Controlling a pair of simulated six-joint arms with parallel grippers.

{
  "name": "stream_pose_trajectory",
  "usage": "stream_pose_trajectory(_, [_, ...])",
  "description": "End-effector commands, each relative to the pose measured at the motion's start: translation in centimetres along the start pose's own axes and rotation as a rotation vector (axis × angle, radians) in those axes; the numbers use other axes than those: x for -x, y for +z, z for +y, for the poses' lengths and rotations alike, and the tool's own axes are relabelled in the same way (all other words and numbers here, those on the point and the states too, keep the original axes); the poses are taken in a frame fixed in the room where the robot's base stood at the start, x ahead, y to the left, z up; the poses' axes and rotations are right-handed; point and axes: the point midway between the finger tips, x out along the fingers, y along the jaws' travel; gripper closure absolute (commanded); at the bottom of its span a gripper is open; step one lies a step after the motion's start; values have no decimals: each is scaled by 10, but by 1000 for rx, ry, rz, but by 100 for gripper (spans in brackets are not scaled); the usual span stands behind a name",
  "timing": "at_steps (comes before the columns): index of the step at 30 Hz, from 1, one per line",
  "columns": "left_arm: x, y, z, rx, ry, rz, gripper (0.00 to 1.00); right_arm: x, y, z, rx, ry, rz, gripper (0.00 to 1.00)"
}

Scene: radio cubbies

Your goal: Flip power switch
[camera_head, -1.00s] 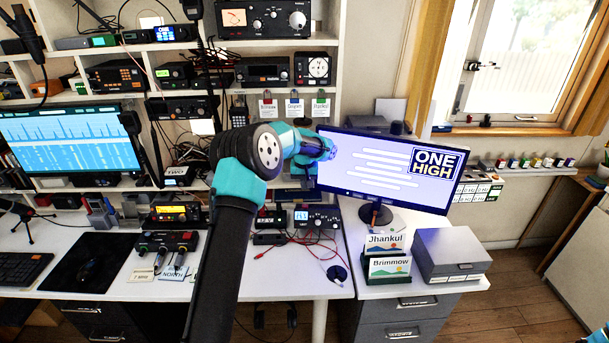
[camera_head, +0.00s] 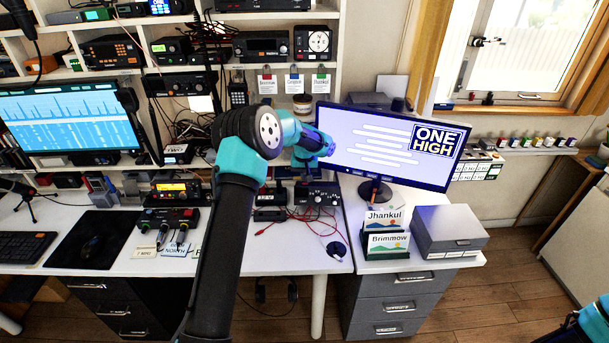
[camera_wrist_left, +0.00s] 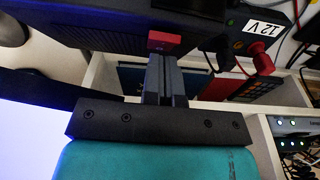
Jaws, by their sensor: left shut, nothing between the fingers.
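In the left wrist view my left gripper (camera_wrist_left: 166,75) is shut and empty, its fingers together. Its tips are at a red switch-like part (camera_wrist_left: 164,42) on the face of a black device (camera_wrist_left: 110,22); I cannot tell whether they touch. The device has a 12 V label (camera_wrist_left: 264,20) and a red terminal (camera_wrist_left: 262,60) to the right. In the head view my left wrist hides the fingers above the desk's back. Below it sit a small black unit (camera_head: 269,213) and a black unit with a meter (camera_head: 318,194). My right gripper is out of view.
A monitor reading ONE HIGH (camera_head: 385,148) stands just right of my left wrist. Red and black leads (camera_head: 290,232) lie on the desk (camera_head: 290,262). Card holders (camera_head: 388,243) and a grey box (camera_head: 449,230) are at right. Shelves of radios (camera_head: 261,46) stand behind.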

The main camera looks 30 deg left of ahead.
Motion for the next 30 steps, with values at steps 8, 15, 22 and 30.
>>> stream_pose_trajectory(8, [-6, 6, 0, -1, -3, -15, 100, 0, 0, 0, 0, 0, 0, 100])
stream_pose_trajectory(15, [-4, 15, 0, -1, -5, -23, 100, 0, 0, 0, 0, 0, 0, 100])
stream_pose_trajectory(22, [-1, 21, 0, 0, -5, -25, 100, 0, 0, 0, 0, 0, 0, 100])
stream_pose_trajectory(30, [-1, 22, 0, 0, -5, -26, 100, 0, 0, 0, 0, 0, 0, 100])
